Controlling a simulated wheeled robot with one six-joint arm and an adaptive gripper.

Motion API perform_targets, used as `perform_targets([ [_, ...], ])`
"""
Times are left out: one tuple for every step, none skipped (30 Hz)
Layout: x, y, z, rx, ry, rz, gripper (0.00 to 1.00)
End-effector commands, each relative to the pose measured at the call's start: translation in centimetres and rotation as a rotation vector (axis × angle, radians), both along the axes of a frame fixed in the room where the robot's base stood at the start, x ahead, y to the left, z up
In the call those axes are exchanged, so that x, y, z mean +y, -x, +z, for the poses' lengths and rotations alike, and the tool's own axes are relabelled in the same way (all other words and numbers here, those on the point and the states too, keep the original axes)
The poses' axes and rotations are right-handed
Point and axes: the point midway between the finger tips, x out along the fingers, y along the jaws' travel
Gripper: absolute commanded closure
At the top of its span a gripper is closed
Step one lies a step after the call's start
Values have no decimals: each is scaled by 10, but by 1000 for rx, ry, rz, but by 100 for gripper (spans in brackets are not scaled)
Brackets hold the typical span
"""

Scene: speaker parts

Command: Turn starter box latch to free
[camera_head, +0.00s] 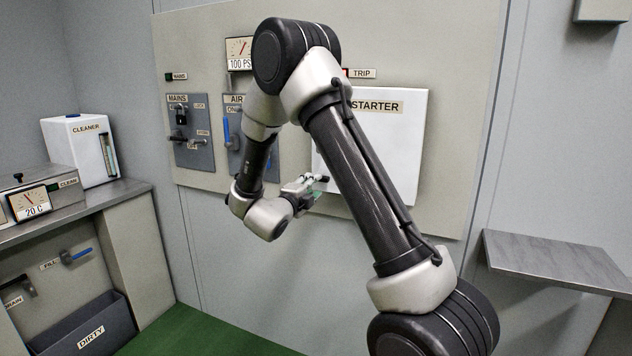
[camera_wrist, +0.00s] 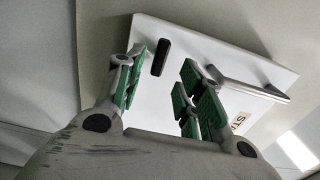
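The starter box (camera_head: 412,150) is a white box on the wall panel, labelled STARTER, and my arm covers part of it. Its white face also fills the middle of the wrist view (camera_wrist: 205,55). The latch (camera_wrist: 161,57) is a short black bar on that face. In the head view a small dark piece beside my fingertips (camera_head: 322,178) looks like it. My gripper (camera_head: 306,191) is at the box's lower left. In the wrist view my gripper (camera_wrist: 160,82) is open, its green-padded fingers apart, with the latch visible between and beyond them. I cannot tell any contact.
A light bar handle (camera_wrist: 250,84) stands out from the box face, right of my fingers. Left of the box are the AIR plate (camera_head: 236,150) and MAINS plate (camera_head: 190,135) with a padlock (camera_head: 180,115). A grey shelf (camera_head: 560,262) juts out at right.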

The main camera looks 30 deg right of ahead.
Motion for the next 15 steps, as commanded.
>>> perform_targets([
  [-8,-5,0,-1,1,-3,62],
  [-12,-9,0,0,1,-3,62],
  [-18,-13,0,0,1,-3,62],
  [-22,-16,0,1,1,-2,62],
  [-26,-19,0,1,1,-1,62],
  [-31,-23,0,0,1,-2,62],
  [-35,-26,0,1,1,-2,62],
  [-37,-28,0,2,1,-1,62],
  [-41,-31,0,2,1,0,62],
  [-43,-33,0,2,0,1,62],
  [-45,-35,0,2,0,1,62],
  [-47,-36,0,3,1,1,62],
  [-48,-37,0,3,1,1,62],
  [-48,-37,0,3,1,1,62],
  [-49,-38,0,4,2,2,62],
])
